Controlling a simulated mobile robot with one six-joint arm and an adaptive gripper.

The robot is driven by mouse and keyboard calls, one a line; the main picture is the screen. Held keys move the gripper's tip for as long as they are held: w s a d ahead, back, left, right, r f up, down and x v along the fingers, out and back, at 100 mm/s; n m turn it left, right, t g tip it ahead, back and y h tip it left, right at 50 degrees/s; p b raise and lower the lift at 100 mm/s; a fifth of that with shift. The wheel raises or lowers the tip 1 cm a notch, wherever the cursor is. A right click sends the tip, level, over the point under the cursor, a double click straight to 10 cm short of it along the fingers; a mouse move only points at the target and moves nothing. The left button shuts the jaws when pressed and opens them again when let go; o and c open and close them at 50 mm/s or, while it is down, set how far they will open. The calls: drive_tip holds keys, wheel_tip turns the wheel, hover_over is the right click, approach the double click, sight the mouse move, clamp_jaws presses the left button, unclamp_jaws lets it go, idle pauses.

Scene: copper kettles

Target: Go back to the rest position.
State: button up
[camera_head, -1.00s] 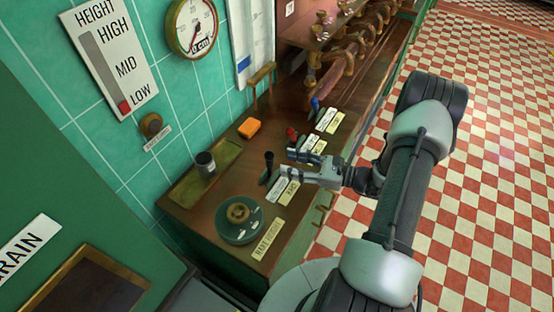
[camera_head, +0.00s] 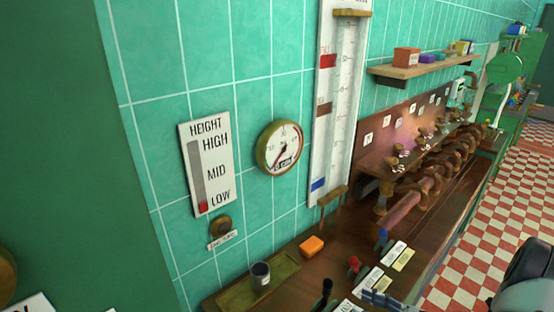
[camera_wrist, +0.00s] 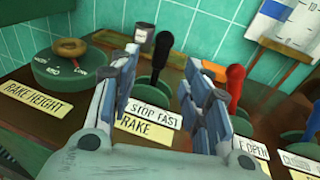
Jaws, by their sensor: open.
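My gripper (camera_wrist: 162,80) is open in the wrist view, its two fingers apart with nothing clasped between them. Past the fingers, a black-knobbed lever (camera_wrist: 163,48) shows in the gap, above the labels STOP FAST and RAKE (camera_wrist: 140,128). A red-knobbed lever (camera_wrist: 236,82) stands to the right of the fingers. In the head view only the tip of my gripper (camera_head: 378,298) shows at the bottom edge, by the lever labels. Part of my arm is at the lower right corner; the rest is out of frame.
The wooden counter (camera_head: 335,265) carries an orange block (camera_head: 311,246) and a grey cup (camera_head: 260,275). A green dial (camera_wrist: 70,70) with a RAKE HEIGHT label is left of the gripper. Brass pipes run along the wall. Checkered floor (camera_head: 500,215) lies open at right.

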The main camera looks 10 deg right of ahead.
drive_tip(key=s+a+r+n+g+h, duration=0.1)
drive_tip(key=s+a+r+n+g, duration=0.2)
drive_tip(key=a+r+n+g, duration=0.3)
drive_tip(key=s+a+r+n+g+h, duration=0.1)
drive_tip(key=s+a+r+n+g, duration=0.2)
drive_tip(key=a+r+n+g, duration=0.35)
drive_tip(key=s+a+r+n+t+h, duration=0.3)
drive_tip(key=s+r+n+t+h, duration=0.2)
drive_tip(key=s+r+n+h, duration=0.5)
drive_tip(key=s+r+n, duration=0.1)
drive_tip(key=n, duration=0.3)
drive_tip(key=shift+s+a+r+t, duration=0.25)
drive_tip(key=shift+s+a+t, duration=0.1)
drive_tip(key=shift+s+a, duration=0.05)
drive_tip(key=shift+c, duration=0.5)
